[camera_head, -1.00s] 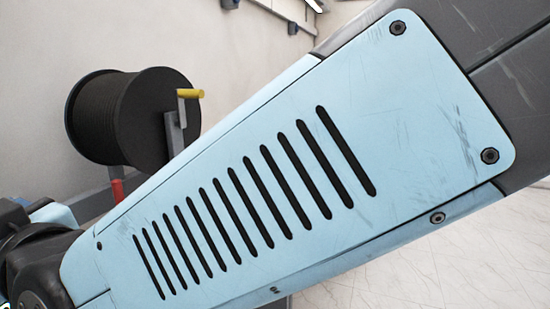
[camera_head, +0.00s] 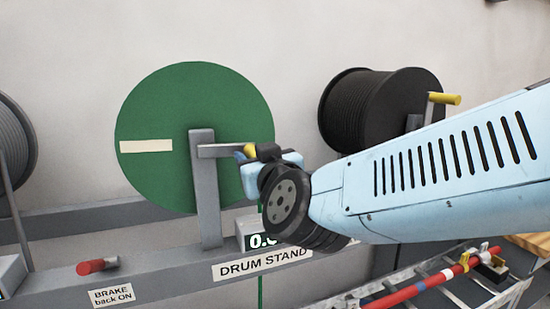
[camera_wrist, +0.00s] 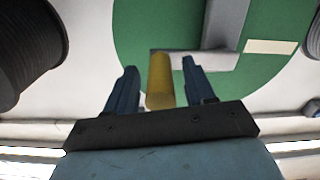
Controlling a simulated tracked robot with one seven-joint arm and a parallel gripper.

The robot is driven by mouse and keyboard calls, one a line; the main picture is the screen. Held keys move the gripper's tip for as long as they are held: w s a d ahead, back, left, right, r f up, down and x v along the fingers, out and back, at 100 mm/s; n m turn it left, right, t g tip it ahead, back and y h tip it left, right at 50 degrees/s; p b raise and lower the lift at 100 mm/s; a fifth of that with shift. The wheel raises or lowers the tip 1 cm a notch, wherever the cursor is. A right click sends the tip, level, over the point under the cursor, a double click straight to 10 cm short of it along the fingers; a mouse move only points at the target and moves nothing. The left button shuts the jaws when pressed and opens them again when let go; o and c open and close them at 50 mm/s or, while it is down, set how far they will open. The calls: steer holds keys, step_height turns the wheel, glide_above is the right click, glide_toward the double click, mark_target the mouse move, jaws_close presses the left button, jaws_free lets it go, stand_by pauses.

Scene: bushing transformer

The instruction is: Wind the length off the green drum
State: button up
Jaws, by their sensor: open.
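The green drum (camera_head: 150,100) stands on the drum stand and carries a pale strip on its face. Its grey crank arm (camera_head: 220,151) points right from the hub, with a yellow handle (camera_head: 250,150) at its end. My gripper (camera_head: 246,153) is at that handle. In the wrist view, the yellow handle (camera_wrist: 160,82) lies between the two blue fingers of my gripper (camera_wrist: 158,66), which are open with gaps visible on both sides. The red brake lever (camera_head: 92,266) is at the lower left, above a "BRAKE back ON" label. The counter display (camera_head: 262,240) is partly hidden by my arm.
A black drum (camera_head: 365,110) with a yellow-handled crank stands to the right, and a grey drum (camera_head: 14,150) to the left. The stand's rail (camera_head: 165,282) runs below. A ladder (camera_head: 440,290) with a red pole is at the lower right.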

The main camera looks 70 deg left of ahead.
steer(key=shift+a, duration=0.1)
jaws_close()
stand_by(0.6)
